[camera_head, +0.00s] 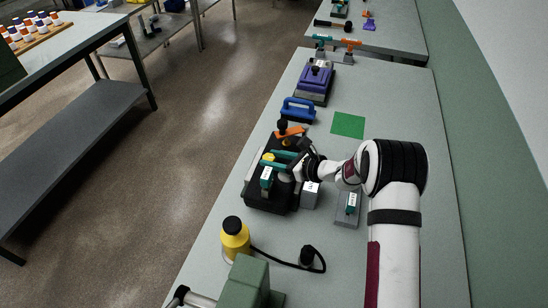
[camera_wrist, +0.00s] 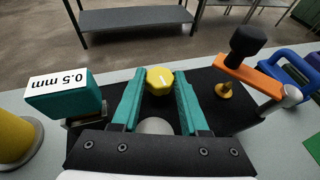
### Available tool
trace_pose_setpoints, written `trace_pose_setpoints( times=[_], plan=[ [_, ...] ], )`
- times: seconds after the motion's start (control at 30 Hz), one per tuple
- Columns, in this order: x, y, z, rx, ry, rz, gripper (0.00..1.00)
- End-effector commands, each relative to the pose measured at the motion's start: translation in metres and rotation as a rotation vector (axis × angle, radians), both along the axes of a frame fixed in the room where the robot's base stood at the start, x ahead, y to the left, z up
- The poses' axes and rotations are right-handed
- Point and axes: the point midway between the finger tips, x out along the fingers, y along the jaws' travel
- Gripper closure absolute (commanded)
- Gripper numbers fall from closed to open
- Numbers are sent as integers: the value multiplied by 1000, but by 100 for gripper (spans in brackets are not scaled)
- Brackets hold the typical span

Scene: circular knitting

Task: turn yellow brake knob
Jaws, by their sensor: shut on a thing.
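The yellow brake knob (camera_wrist: 160,81) sits between the tips of my gripper (camera_wrist: 159,92), with a pale line mark on its top. My gripper has teal fingers and is shut on the knob, one finger on each side. In the head view my gripper (camera_head: 284,160) reaches in from the right over the black machine base (camera_head: 262,197). The knob (camera_head: 268,157) shows there as a small yellow patch at the fingertips. A rounded grey part lies below the knob, between the fingers in the wrist view.
A teal block marked 0.5 mm (camera_wrist: 64,95) stands close left of my fingers. An orange lever with a black knob (camera_wrist: 247,42) is close right. A yellow bottle (camera_head: 235,238) and a blue handle (camera_head: 298,109) flank the machine. A green square (camera_head: 348,125) lies flat on the table.

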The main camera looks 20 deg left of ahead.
Motion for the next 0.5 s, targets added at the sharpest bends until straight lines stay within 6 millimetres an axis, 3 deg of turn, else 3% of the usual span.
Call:
trace_pose_setpoints(
  times=[0.2, 0.47, 0.5],
  plan=[
    [-2, 2, 1, 0, 0, -118, 100],
    [-2, 1, 1, -1, -2, -125, 100],
    [-2, 1, 1, -1, -2, -125, 54]
  ],
)
